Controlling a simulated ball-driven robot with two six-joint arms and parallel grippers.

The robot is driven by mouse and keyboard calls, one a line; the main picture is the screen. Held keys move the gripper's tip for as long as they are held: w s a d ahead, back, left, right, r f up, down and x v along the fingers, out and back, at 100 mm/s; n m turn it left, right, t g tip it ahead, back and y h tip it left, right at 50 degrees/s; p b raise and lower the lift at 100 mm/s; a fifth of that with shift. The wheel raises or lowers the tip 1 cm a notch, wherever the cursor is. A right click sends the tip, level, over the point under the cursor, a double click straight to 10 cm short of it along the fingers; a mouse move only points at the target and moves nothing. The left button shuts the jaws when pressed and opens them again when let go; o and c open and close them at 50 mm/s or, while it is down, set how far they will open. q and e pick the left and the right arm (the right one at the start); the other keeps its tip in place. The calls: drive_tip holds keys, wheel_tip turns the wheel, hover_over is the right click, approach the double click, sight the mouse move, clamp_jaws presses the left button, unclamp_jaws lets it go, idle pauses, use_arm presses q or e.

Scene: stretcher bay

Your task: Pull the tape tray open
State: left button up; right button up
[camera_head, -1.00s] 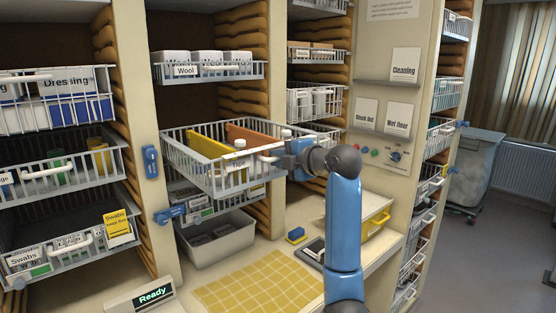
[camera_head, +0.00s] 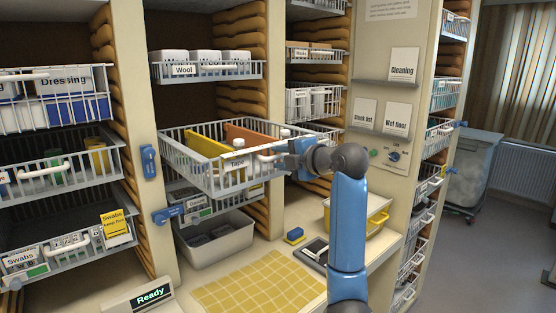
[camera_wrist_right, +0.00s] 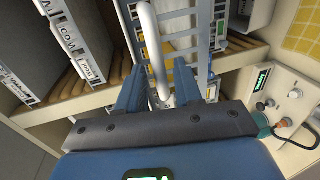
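The tape tray (camera_head: 215,180) is a white wire basket, pulled well out of the middle bay in the head view. Its tilted "Tape" label (camera_head: 238,163) is on the front. It holds yellow and orange dividers and white-capped items. My right gripper (camera_head: 280,160) is at the tray's front handle (camera_head: 264,159). In the right wrist view, the white handle (camera_wrist_right: 153,50) runs between the two blue fingers of the right gripper (camera_wrist_right: 158,85), with a narrow gap on each side; the fingers look open around it. My left gripper is out of view.
Below the tape tray are another labelled tray (camera_head: 200,207) and a grey bin (camera_head: 215,243). The counter holds a yellow grid mat (camera_head: 260,283), a blue block (camera_head: 294,236) and a yellow basket (camera_head: 375,222). Swabs and dressing trays stand at left.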

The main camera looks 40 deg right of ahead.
drive_tip(key=b+v, duration=0.2)
drive_tip(key=v, duration=0.7)
idle(0.4)
